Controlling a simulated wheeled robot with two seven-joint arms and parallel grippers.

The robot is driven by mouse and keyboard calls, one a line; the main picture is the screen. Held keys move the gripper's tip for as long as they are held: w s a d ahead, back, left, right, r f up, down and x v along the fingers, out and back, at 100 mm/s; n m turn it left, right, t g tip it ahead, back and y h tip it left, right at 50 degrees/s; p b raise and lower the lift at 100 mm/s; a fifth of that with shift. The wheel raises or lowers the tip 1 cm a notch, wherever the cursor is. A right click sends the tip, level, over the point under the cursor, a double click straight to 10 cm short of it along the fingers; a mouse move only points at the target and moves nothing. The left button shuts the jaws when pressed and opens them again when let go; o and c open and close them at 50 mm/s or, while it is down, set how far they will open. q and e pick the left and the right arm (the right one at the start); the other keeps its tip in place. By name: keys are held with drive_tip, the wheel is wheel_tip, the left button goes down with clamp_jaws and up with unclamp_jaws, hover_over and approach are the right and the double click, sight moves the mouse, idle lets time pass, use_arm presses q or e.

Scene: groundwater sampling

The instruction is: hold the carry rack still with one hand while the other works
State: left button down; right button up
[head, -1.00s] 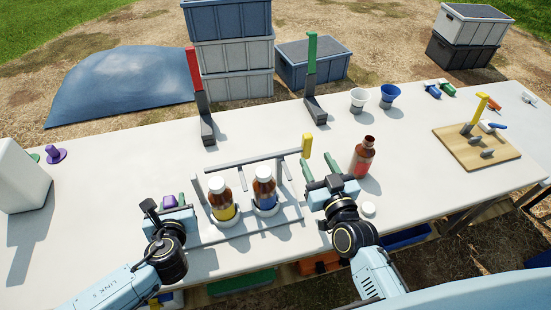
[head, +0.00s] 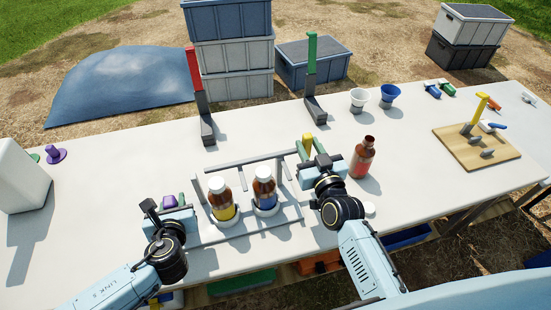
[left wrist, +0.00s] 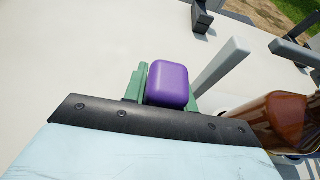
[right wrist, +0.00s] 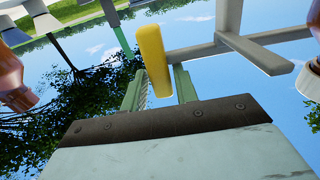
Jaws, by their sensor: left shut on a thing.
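The grey carry rack (head: 290,214) stands on the table holding two capped brown bottles, one with a yellow label (head: 221,200) and one with a blue label (head: 264,190). My left gripper (head: 172,202) is shut on the rack's purple grip (left wrist: 168,84) at its left side. A grey bar (head: 250,161) crosses behind the bottles, with a yellow handle (right wrist: 154,65) at its right end. My right gripper (right wrist: 158,88) is open, its green fingers on either side of the yellow handle. In the head view the right wrist partly hides the rack's right end.
Red-topped (head: 195,70) and green-topped (head: 312,55) posts stand behind. A wooden board (head: 477,142) lies at the right. The table's left middle is clear.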

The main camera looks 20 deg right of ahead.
drive_tip(key=c, duration=0.4)
drive_tip(key=shift+a, duration=1.75)
drive_tip(key=o, duration=0.9)
drive_tip(key=shift+c, duration=0.2)
drive_tip(key=shift+s, duration=0.15)
drive_tip(key=s, duration=1.1)
drive_tip(key=shift+s+d, duration=0.2)
drive_tip(key=shift+s, duration=0.2)
use_arm(q)
drive_tip(key=c, duration=1.1)
unclamp_jaws()
drive_tip(key=shift+o, duration=0.2)
